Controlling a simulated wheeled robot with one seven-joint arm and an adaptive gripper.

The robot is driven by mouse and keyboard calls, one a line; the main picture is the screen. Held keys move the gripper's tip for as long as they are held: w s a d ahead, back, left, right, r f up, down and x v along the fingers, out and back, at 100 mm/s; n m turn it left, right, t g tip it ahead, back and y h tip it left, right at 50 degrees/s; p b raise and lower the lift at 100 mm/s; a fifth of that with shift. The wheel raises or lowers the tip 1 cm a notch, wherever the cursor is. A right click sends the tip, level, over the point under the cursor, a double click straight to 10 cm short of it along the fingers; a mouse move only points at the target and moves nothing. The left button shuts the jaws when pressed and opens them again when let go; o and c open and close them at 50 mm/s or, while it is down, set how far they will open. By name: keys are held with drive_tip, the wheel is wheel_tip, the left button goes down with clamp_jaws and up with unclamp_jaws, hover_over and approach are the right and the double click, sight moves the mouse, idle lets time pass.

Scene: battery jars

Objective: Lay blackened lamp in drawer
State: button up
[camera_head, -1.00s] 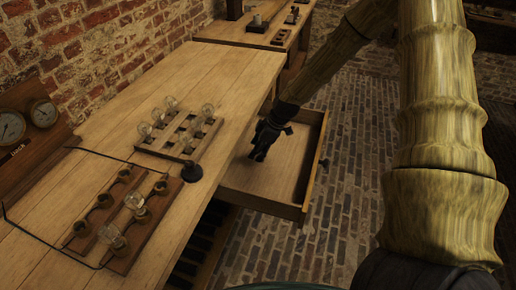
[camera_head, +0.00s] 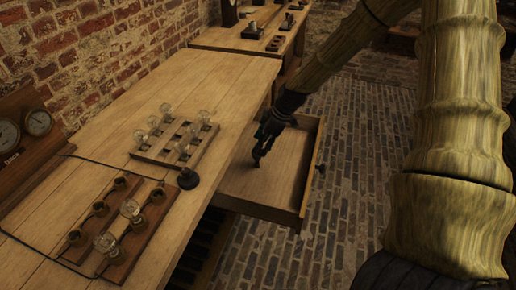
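The wooden drawer (camera_head: 285,172) stands pulled out from the front of the bench. My gripper (camera_head: 257,161) is inside or just above the drawer, near its back left part, fingers pointing down. The fingers are dark and small, so whether they are open or shut does not show. No lamp is visible in the gripper or on the drawer floor. Clear lamps (camera_head: 153,123) stand in a wooden rack (camera_head: 168,155) on the bench. Two more, a lamp (camera_head: 130,209) and a nearer lamp (camera_head: 106,243), sit on the socket board. I cannot pick out a blackened lamp.
The socket board (camera_head: 142,236) has several empty sockets and a wire around it. A round black object (camera_head: 188,178) stands at the bench's front edge. Gauges (camera_head: 38,122) are at the left. A second bench (camera_head: 232,40) lies beyond. The brick floor right of the drawer is clear.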

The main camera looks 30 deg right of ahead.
drive_tip(key=shift+v, duration=2.65)
